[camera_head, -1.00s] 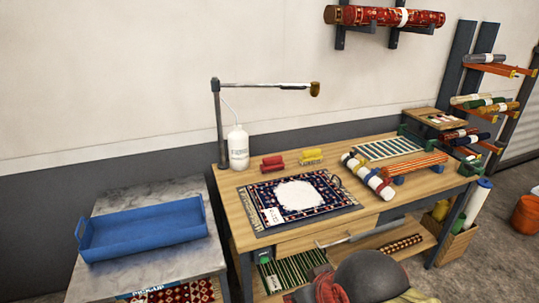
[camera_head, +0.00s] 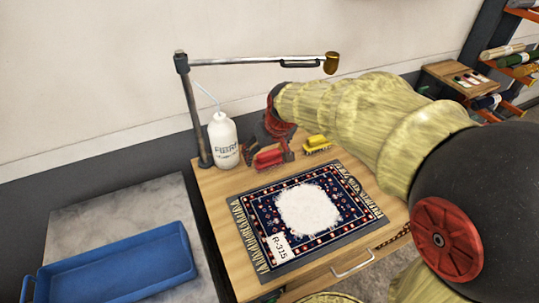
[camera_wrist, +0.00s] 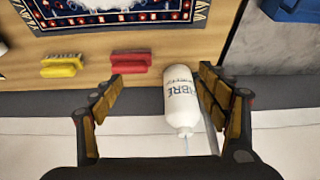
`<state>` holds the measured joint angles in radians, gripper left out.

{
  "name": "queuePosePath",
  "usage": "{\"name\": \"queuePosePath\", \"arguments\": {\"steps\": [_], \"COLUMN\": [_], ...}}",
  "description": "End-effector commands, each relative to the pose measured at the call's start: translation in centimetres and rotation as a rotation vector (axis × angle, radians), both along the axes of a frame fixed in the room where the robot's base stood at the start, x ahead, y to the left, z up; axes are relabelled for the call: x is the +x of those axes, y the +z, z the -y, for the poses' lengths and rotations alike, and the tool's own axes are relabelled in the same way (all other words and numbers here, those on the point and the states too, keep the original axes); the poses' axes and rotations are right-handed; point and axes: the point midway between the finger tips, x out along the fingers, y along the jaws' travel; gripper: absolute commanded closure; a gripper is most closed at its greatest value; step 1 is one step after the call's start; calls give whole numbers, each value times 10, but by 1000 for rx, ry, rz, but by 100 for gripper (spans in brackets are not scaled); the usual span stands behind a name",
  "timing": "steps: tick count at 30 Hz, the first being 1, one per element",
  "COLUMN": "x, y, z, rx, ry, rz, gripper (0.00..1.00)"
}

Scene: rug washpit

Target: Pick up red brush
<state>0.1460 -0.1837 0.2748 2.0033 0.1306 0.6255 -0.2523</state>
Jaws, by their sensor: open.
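The red brush (camera_head: 268,160) lies on the wooden table near its back edge, left of the yellow brush (camera_head: 317,142). My gripper (camera_head: 268,146) is open and empty at the brush and partly hides it in the head view. In the wrist view, the red brush (camera_wrist: 131,62) is just beyond the tip of the left finger. The white bottle (camera_wrist: 180,95) shows between the open fingers of my gripper (camera_wrist: 160,80), nearer the right one.
The bottle also shows in the head view (camera_head: 223,140) beside a lamp post (camera_head: 193,110). A patterned rug sample (camera_head: 262,222) lies in front of the brushes. A blue tray (camera_head: 110,270) sits on the grey side table. The yellow brush is close by.

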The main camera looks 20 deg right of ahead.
Motion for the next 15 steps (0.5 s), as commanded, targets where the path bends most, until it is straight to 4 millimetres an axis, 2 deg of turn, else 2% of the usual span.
{"name": "queuePosePath", "arguments": {"steps": [1,3,6,10,15], "x": [18,42,72,100,120], "y": [-9,-24,-49,-80,-109], "z": [9,21,39,59,76], "rx": [2,2,0,-3,-8], "ry": [-4,-7,-11,-17,-20], "rz": [-13,-19,-28,-35,-40], "gripper": [20,16,11,3,0]}}
